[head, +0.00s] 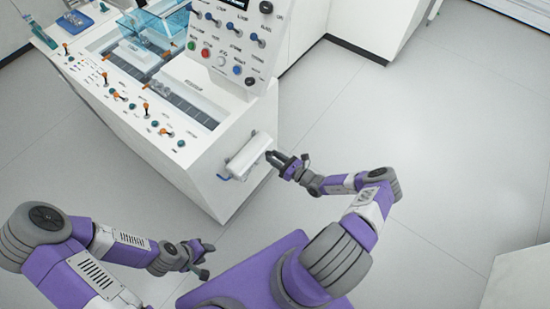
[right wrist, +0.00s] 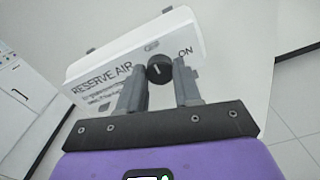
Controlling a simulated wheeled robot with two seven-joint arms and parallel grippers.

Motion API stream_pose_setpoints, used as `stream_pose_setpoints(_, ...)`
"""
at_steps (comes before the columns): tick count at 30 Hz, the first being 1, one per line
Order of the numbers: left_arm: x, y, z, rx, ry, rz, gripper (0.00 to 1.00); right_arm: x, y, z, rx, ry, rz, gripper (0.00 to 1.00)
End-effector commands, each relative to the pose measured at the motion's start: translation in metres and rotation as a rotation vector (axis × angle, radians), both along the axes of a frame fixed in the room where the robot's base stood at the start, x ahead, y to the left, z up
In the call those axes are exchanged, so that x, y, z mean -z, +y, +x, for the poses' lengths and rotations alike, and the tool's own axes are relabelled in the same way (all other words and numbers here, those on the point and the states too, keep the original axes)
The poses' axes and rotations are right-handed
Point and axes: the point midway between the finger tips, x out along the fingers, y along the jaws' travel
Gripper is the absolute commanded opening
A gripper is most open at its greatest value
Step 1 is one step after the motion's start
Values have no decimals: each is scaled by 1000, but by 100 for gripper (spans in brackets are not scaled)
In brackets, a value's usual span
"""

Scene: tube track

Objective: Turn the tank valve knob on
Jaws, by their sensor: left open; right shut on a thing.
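The tank valve knob (right wrist: 158,69) is a small black round knob with a white pointer line. It sits on a white box (right wrist: 105,68) lettered "RESERVE AIR", with "ON" to the right of the knob. My right gripper (right wrist: 159,82) has its two fingers on either side of the knob, shut on it. In the head view the white box (head: 250,155) is on the end of the machine, and my right gripper (head: 273,160) hides the knob. My left gripper (head: 209,258) is open and empty, low in front of my body, away from the machine.
A white machine (head: 190,185) with a tilted switch panel (head: 235,50) stands at the upper left. Orange-handled levers and teal knobs line its near edge. A blue hook (head: 224,177) is beside the white box. The grey floor (head: 430,120) on the right is clear.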

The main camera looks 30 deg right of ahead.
Motion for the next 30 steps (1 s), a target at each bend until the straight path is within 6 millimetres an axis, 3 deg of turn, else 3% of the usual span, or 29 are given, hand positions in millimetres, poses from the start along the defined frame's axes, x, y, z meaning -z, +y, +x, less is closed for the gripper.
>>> stream_pose_setpoints(8, 4, 0, 0, 0, 0, 0, 43, 1, 0, 0, -1, 57, 136, 3)
stream_pose_setpoints(30, 24, 0, 0, 0, 0, 0, 43, 2, -1, 0, 0, 323, 778, 3)
